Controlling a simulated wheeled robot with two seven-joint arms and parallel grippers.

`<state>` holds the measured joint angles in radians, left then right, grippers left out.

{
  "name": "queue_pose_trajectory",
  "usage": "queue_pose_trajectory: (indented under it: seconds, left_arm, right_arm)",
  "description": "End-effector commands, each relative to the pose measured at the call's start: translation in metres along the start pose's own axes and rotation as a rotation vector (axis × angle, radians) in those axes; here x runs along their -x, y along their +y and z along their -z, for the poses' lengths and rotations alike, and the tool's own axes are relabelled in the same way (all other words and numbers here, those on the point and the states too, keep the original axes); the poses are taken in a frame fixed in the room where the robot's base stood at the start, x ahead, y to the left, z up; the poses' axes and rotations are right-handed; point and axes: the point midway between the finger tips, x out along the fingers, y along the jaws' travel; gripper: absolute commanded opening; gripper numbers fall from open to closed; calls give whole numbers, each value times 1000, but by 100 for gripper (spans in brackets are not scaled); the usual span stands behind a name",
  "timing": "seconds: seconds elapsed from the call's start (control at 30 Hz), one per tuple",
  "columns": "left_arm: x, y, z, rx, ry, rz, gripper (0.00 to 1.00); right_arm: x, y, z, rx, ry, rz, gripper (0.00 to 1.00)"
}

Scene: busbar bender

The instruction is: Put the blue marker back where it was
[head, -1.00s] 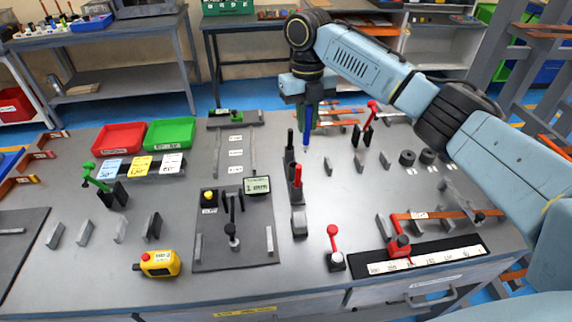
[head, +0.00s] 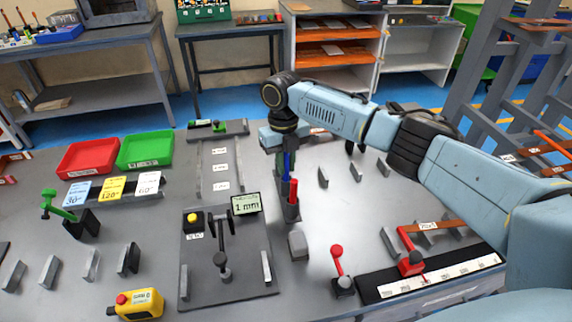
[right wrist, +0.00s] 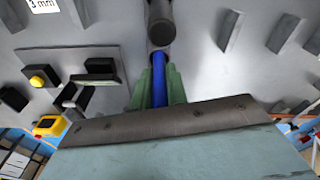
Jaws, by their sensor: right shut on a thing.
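My right gripper (head: 284,152) is shut on the blue marker (head: 286,168), which points down, roughly upright. In the right wrist view the blue marker (right wrist: 158,82) sits between the green fingers (right wrist: 157,92), with a dark round part just past its end. The marker is beside the red marker (head: 293,190), just behind it in the head view. The red marker stands in a small grey holder (head: 291,212). The gripper hides the back of the holder, so I cannot tell whether the blue tip is inside it. My left gripper is not in view.
A bending plate with a black lever (head: 223,262) and a 1 mm display (head: 246,204) lies left of the holder. A grey block (head: 298,246) and a red-handled lever (head: 338,262) stand in front. Upright grey plates stand to the right.

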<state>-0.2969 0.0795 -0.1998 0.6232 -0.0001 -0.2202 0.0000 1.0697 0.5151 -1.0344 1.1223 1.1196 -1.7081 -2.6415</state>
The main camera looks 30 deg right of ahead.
Motion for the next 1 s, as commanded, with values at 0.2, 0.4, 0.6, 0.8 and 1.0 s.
queue_pose_trajectory:
  seconds: [0.2,0.4,0.6,0.8,1.0]
  left_arm:
    - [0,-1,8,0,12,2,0]
    - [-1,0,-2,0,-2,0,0]
    - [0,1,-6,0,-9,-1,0]
    - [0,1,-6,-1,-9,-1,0]
    - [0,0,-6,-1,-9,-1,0]
  right_arm:
    - [-5,0,-1,0,-1,0,0]
    - [-7,0,-1,0,0,0,0]
    - [-8,0,-1,0,0,0,36]
    - [-8,0,-1,0,-1,0,37]
    - [1,0,-1,0,-3,0,37]
